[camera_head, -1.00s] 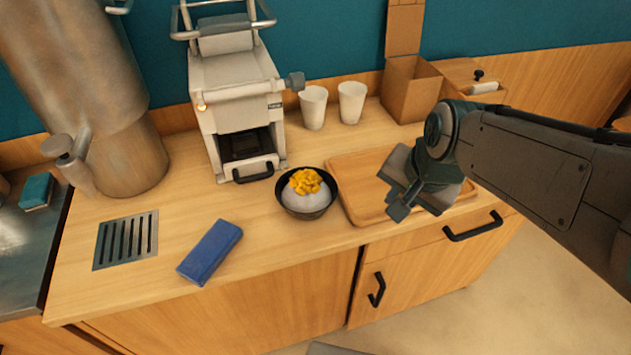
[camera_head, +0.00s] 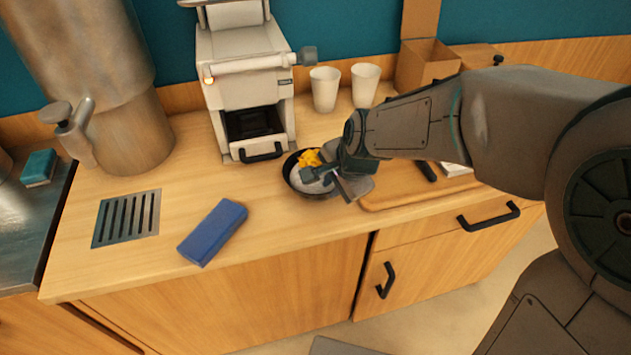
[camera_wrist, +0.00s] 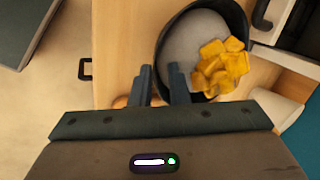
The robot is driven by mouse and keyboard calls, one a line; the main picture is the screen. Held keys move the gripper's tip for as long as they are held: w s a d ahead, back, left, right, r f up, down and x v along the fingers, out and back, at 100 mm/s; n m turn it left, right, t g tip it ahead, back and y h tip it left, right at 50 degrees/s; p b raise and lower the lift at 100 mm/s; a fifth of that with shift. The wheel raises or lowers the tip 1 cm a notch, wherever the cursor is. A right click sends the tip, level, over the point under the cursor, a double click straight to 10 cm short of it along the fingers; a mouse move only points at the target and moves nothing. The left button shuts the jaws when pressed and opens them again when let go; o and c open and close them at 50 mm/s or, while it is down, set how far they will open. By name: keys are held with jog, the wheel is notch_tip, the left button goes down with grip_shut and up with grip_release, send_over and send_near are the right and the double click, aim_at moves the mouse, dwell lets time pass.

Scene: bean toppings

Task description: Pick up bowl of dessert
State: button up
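The bowl of dessert (camera_head: 291,178) is a dark round bowl on the wooden counter, in front of the white machine. It holds a pale mound with yellow-orange chunks (camera_head: 309,158) on top. My gripper (camera_head: 322,176) is at the bowl's right side and hides part of it. The two fingers of my gripper (camera_wrist: 160,72) are apart with a narrow gap. One finger overlaps the bowl's near edge in the picture; I cannot tell whether it touches.
The white machine (camera_head: 247,85) stands behind the bowl, with two white cups (camera_head: 324,90) to its right. A wooden tray (camera_head: 400,200) lies right of the bowl under my arm. A blue block (camera_head: 212,233) and a drain grate (camera_head: 127,218) are left. The front counter is clear.

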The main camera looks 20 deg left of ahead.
aim_at(324, 200)
jog(key=shift+b+x, duration=0.3)
jog(key=shift+x, duration=2.35)
jog(key=shift+s, duration=0.1)
grip_shut()
